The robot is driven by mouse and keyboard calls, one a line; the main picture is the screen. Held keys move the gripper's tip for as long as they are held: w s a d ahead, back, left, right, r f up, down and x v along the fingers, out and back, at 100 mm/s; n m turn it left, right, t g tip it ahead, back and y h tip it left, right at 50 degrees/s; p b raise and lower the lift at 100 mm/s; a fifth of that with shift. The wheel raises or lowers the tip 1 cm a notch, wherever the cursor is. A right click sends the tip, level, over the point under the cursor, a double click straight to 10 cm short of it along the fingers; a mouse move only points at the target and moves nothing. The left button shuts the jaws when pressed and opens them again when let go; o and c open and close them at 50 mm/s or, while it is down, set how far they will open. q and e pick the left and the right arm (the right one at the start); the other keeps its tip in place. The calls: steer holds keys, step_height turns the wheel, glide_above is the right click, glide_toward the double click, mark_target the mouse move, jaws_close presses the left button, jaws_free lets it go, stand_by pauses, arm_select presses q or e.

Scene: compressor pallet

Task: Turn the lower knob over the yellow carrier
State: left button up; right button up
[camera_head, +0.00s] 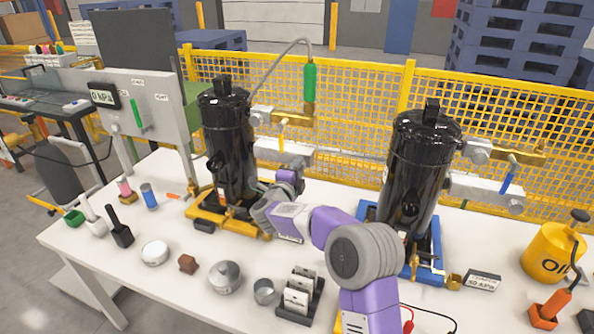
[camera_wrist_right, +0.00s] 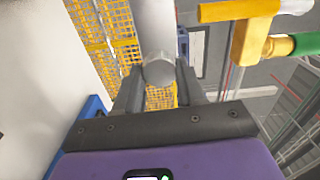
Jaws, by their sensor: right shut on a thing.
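The yellow carrier (camera_head: 237,228) stands on the white table under a tall black compressor (camera_head: 229,150). The upper grey knob (camera_head: 262,115) sits beside the compressor's top, by a brass fitting. My right arm reaches over the table to the compressor's right side, with the right gripper (camera_head: 293,169) at the lower knob's level. In the right wrist view, the lower knob (camera_wrist_right: 159,72), a grey round end on a pale cylinder, lies between the two dark fingers. The right gripper (camera_wrist_right: 157,88) is shut on it. In the head view my gripper largely hides that knob. My left gripper is out of view.
A second compressor (camera_head: 418,165) stands on a blue carrier (camera_head: 436,262) to the right. A yellow mesh fence (camera_head: 360,105) runs behind the table. Several small parts, a weight (camera_head: 225,277) and a slotted holder (camera_head: 300,293) lie in front. A yellow oil can (camera_head: 548,252) stands far right.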

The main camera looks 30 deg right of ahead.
steer(key=shift+w+f+m, duration=0.1)
steer(key=shift+m, duration=8.9)
steer(key=o, duration=1.1)
steer(key=shift+c, duration=0.2)
steer(key=v, duration=0.7)
steer(key=shift+s+a+p, duration=0.2)
steer(key=shift+s+p, duration=0.05)
steer(key=shift+p, duration=0.1)
